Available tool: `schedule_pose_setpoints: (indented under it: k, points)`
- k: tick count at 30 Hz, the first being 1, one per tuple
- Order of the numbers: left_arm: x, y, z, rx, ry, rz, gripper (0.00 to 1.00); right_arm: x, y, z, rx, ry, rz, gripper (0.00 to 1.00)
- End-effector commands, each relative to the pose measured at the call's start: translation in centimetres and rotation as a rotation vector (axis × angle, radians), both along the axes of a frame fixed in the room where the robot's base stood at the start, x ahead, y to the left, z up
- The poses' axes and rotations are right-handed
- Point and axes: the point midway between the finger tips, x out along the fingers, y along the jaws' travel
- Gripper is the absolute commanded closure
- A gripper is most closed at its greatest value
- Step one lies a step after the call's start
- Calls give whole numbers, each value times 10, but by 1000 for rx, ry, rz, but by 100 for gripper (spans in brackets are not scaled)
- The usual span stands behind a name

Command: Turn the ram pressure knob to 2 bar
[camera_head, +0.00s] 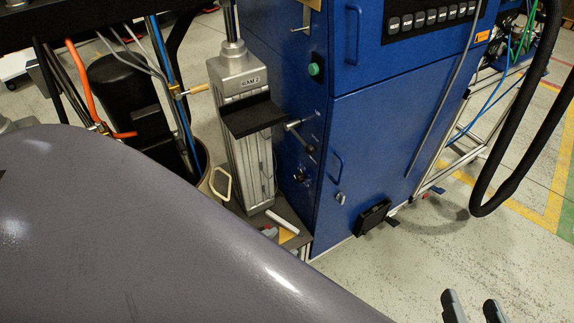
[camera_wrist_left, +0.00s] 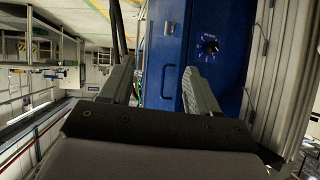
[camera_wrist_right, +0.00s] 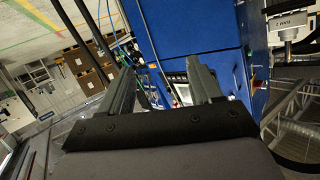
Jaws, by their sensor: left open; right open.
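The ram pressure knob (camera_head: 300,175) is a small dark round knob low on the left face of the blue cabinet. The left wrist view shows it closer as a black knob (camera_wrist_left: 210,46) with white scale marks around it; its exact setting is too small to read. My left gripper (camera_wrist_left: 158,68) is open and empty, with the knob beyond and to the right of its fingers, not touched. In the head view it is not visible. My right gripper (camera_head: 472,306) is open and empty at the bottom right, well away from the knob; its spread fingers also show in the right wrist view (camera_wrist_right: 161,68).
The ram column (camera_head: 245,140) stands just left of the knob, with a black shelf on it. A lever (camera_head: 300,135) sticks out above the knob. The blue cabinet (camera_head: 385,130) fills the middle. A thick black hose (camera_head: 488,195) hangs at right. Open floor lies in front.

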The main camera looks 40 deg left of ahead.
Motion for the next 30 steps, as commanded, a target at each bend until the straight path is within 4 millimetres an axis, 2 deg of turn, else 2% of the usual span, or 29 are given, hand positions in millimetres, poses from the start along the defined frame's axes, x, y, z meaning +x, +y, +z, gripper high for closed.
schedule_pose_setpoints:
  k: [1, 6, 13, 21, 25, 30]
  points:
    - [12, 10, -24, 17, -37, -5, 39, 0, -2, -35, -11, 11, -6, 36]
    - [48, 39, -50, 49, -165, -23, 39, -2, -8, -99, -47, 40, -24, 36]
    - [92, 75, -75, 87, -324, -67, 39, -5, -18, -183, -97, 79, -46, 36]
    - [135, 113, -92, 123, -486, -145, 39, -11, -29, -278, -154, 126, -67, 36]
    - [149, 127, -94, 136, -539, -179, 39, -14, -33, -310, -175, 141, -75, 36]
    - [158, 136, -92, 144, -574, -208, 39, -16, -37, -331, -191, 154, -79, 36]
